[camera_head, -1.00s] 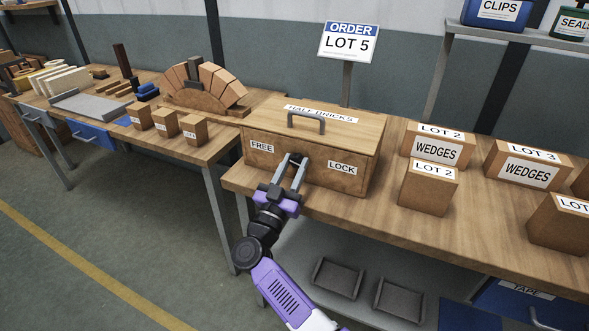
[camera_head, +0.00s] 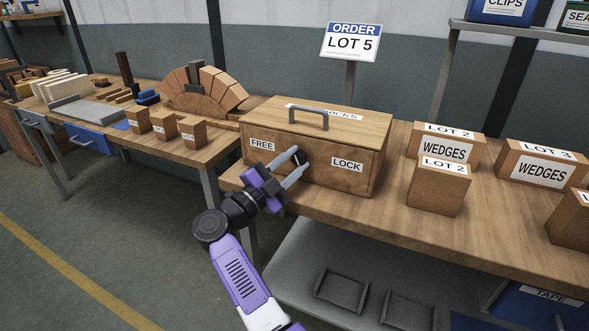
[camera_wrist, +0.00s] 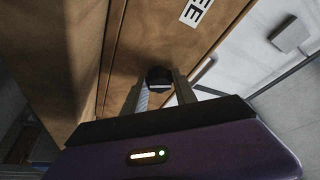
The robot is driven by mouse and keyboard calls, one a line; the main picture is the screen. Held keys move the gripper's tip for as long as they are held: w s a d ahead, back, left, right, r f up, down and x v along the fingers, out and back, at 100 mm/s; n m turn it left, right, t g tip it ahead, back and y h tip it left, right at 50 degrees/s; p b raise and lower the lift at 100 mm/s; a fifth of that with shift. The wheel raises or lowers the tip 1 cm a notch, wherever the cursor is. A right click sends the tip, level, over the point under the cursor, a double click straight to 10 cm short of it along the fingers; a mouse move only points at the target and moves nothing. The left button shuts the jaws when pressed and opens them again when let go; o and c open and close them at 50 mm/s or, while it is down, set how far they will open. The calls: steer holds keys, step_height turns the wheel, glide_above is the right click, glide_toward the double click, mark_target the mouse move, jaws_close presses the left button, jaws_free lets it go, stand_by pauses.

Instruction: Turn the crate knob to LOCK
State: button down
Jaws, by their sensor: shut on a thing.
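The wooden crate (camera_head: 340,175) stands on the bench, lid closed, with a grey handle on top. Its front carries a FREE label (camera_head: 262,145) at left and a LOCK label (camera_head: 347,164) at right. The dark knob (camera_head: 299,156) sits between them on the front face. My gripper (camera_head: 297,163) reaches it from the lower left, its two grey fingers closed on the knob. In the wrist view the knob (camera_wrist: 159,77) shows dark between the fingertips. The fingers partly cover the knob, so I cannot tell exactly where it points.
LOT 2 wedge boxes (camera_head: 440,186) stand right of the crate, with a LOT 3 box (camera_head: 540,165) beyond. Small boxes (camera_head: 164,125) and a brick arch (camera_head: 205,88) are on the left bench. The floor in front is clear.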

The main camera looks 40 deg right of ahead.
steer(key=shift+m+g+y+b, duration=0.6)
steer(key=shift+m+y+b, duration=0.15)
steer(key=shift+m, duration=1.35)
steer(key=c, duration=1)
jaws_free()
steer(key=shift+r, duration=0.1)
steer(key=shift+a, duration=0.1)
steer(key=a+f, duration=0.1)
steer(key=a, duration=0.6)
steer(key=shift+a, duration=0.3)
steer(key=shift+w, duration=0.15)
